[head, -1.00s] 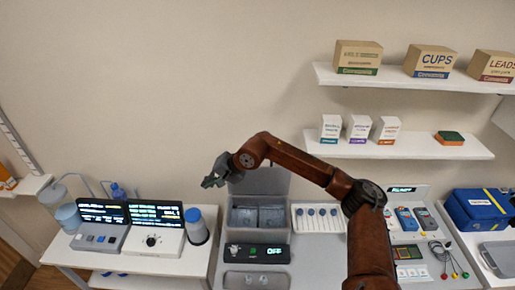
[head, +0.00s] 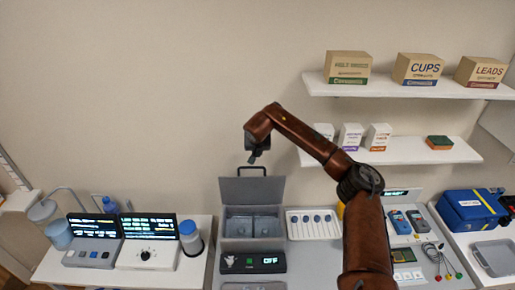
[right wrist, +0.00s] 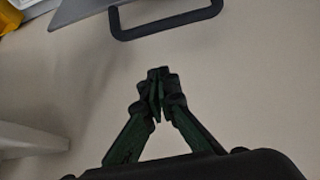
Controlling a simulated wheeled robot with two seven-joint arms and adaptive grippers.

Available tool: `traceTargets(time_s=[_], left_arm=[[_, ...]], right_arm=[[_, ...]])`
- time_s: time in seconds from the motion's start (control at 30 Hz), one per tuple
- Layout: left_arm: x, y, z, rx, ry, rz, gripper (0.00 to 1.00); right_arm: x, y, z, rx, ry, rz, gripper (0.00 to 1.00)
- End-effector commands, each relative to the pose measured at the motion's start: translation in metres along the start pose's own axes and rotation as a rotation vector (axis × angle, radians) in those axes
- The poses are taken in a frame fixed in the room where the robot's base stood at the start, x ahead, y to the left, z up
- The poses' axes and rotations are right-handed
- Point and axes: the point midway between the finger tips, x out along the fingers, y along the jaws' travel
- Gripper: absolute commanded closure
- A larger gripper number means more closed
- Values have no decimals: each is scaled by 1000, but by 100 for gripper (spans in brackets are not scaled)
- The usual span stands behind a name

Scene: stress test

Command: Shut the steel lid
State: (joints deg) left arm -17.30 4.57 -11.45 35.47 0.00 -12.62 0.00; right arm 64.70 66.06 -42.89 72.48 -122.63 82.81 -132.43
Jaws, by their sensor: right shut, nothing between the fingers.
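The steel lid (head: 247,190) is a flat grey panel standing open and upright at the back of a grey bin (head: 238,244). A dark loop handle (head: 283,168) runs along its top edge. My right gripper (head: 252,160) is shut and empty, and appears just above the handle in the head view. In the right wrist view, the shut fingertips (right wrist: 157,78) point towards the handle (right wrist: 170,30) and the lid's edge (right wrist: 85,10), with a visible gap between them. Contact cannot be seen. My left gripper is not in view.
A black panel reading OFF (head: 252,263) is at the bin's front. A white tray (head: 292,234) is right of it, and a blue-capped container (head: 190,238) and display units (head: 150,255) are left. A shelf with boxes (head: 410,152) hangs right. The wall above the lid is bare.

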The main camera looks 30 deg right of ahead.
Motion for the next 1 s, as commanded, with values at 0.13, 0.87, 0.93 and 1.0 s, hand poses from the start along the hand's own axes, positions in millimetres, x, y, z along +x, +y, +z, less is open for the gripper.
traceTargets(time_s=[0.13,0.87,0.93,1.0], left_arm=[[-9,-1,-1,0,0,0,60],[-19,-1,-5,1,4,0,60],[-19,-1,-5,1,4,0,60],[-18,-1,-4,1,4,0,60]], right_arm=[[9,1,8,-2,-1,-1,100],[-1,1,39,2,-1,-1,100],[-2,-1,40,0,0,-3,100],[-3,-6,42,-6,0,-6,100]])
